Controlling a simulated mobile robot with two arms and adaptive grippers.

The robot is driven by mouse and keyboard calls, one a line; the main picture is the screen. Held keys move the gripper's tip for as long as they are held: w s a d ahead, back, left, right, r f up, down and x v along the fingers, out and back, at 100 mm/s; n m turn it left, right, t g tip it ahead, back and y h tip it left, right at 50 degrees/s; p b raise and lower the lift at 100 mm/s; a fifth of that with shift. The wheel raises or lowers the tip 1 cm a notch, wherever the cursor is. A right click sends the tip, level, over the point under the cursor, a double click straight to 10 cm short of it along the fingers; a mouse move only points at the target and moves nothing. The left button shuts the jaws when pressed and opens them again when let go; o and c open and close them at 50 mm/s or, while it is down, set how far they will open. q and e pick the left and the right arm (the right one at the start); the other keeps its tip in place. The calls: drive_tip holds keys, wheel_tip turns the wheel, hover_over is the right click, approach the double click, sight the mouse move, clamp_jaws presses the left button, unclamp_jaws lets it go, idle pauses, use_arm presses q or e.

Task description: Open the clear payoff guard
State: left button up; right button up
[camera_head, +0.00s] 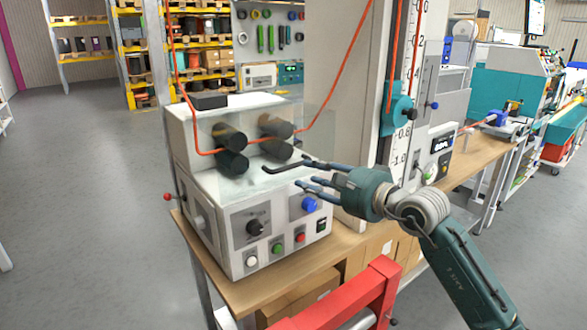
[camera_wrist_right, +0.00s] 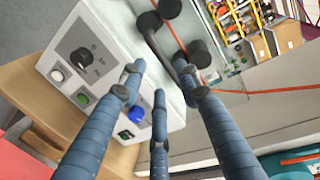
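The clear payoff guard (camera_head: 315,118) is a see-through panel over the front of the white payoff machine, in front of the dark rollers; it looks lowered, its edges faint. A dark bar (camera_head: 284,166), apparently its handle, shows at its lower edge; it also shows in the right wrist view (camera_wrist_right: 162,45). My right gripper (camera_head: 308,175) is at the front of the machine, fingers spread and pointing at the bar. In the right wrist view (camera_wrist_right: 160,82) one fingertip is close to the bar's end; I cannot tell if they touch. My left gripper is out of view.
An orange cable (camera_head: 335,98) runs through the rollers (camera_head: 231,138) and up past the tall column (camera_head: 345,80). Knobs and buttons (camera_head: 277,247) sit on the machine's front panel. A red frame (camera_head: 340,296) stands in front of the wooden bench (camera_head: 245,292). Floor at left is clear.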

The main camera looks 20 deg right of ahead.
sight(295, 167)
drive_tip(key=shift+n+h, duration=0.3)
drive_tip(key=shift+h, duration=0.3)
drive_tip(key=p+x, duration=0.1)
drive_tip(key=x, duration=0.2)
drive_tip(key=d+p+x, duration=0.1)
drive_tip(key=x, duration=0.3)
drive_tip(key=d+p+x, duration=0.1)
drive_tip(key=x, duration=0.2)
drive_tip(key=shift+w+p, duration=0.35)
drive_tip(key=shift+w, duration=0.3)
drive_tip(key=shift+f, duration=0.1)
drive_tip(key=shift+d, duration=0.1)
clamp_jaws()
